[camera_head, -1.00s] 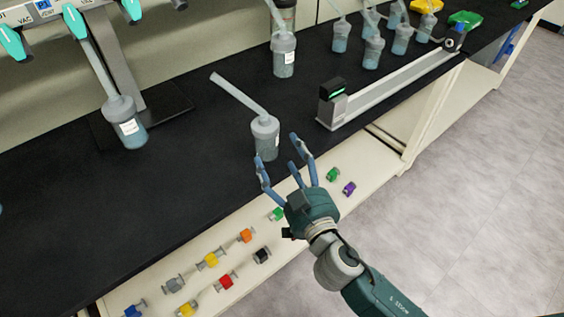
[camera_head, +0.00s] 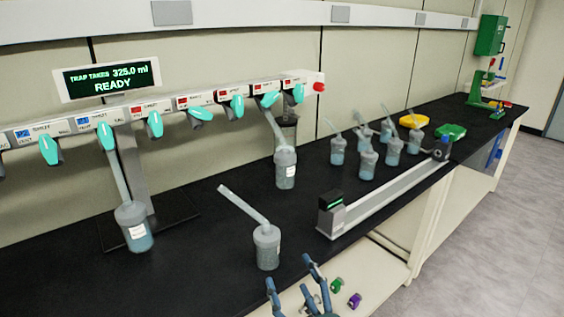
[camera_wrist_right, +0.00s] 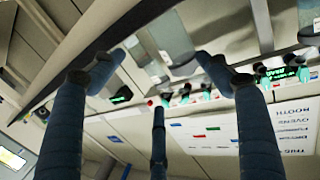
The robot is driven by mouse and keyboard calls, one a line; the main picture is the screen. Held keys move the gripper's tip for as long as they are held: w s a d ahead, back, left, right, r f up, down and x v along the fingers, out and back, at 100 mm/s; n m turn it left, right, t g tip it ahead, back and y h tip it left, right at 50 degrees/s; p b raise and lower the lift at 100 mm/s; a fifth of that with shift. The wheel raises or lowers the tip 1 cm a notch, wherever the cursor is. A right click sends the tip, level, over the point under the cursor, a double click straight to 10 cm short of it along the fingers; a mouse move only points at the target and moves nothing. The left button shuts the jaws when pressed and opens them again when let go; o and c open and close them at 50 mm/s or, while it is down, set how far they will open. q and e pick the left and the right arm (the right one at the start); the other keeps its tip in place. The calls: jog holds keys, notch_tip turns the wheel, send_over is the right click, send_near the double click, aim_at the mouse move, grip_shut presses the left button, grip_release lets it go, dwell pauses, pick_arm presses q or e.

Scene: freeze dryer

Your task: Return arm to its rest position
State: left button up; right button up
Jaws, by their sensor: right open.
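My right gripper (camera_head: 291,287) shows at the bottom edge of the head view, its fingers spread and empty. Its arm is cut off by the frame. The fingers are in front of the bench edge, just below and right of a flask (camera_head: 267,248) with a long tilted tube that stands on the black bench top. They look apart from it. In the right wrist view the three fingers of the right gripper (camera_wrist_right: 157,85) are spread, with nothing between them. My left gripper is not in view.
The freeze dryer manifold (camera_head: 170,113) with teal valves carries two hanging flasks. A grey rail device (camera_head: 385,200) lies on the bench (camera_head: 215,250) right of the loose flask. Several flasks stand behind it. Coloured pieces (camera_head: 354,300) lie on a lower shelf. The floor at right is clear.

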jog(key=s+d+f+m+g+h, duration=0.2)
jog(key=s+d+f+g+h, duration=0.1)
jog(key=s+d+f, duration=0.3)
jog(key=s+d+f+m+g+h, duration=0.1)
jog(key=s+d+f+g+h, duration=0.2)
jog(key=d+f, duration=0.35)
jog(key=s+d+f+n+g+y, duration=0.1)
jog(key=s+d+f+g, duration=0.2)
jog(key=s, duration=0.6)
jog(key=s+d+f+n+g, duration=0.15)
jog(key=s+g, duration=0.25)
jog(key=s, duration=0.6)
notch_tip(320, 180, down, 29)
jog(key=s+g, duration=0.2)
jog(key=s+d+f, duration=0.2)
jog(key=s+f, duration=1.2)
jog(key=s, duration=0.2)
jog(key=shift+s+d+f+g, duration=0.15)
jog(key=shift+s+d+g, duration=0.05)
jog(key=shift+d+g, duration=0.2)
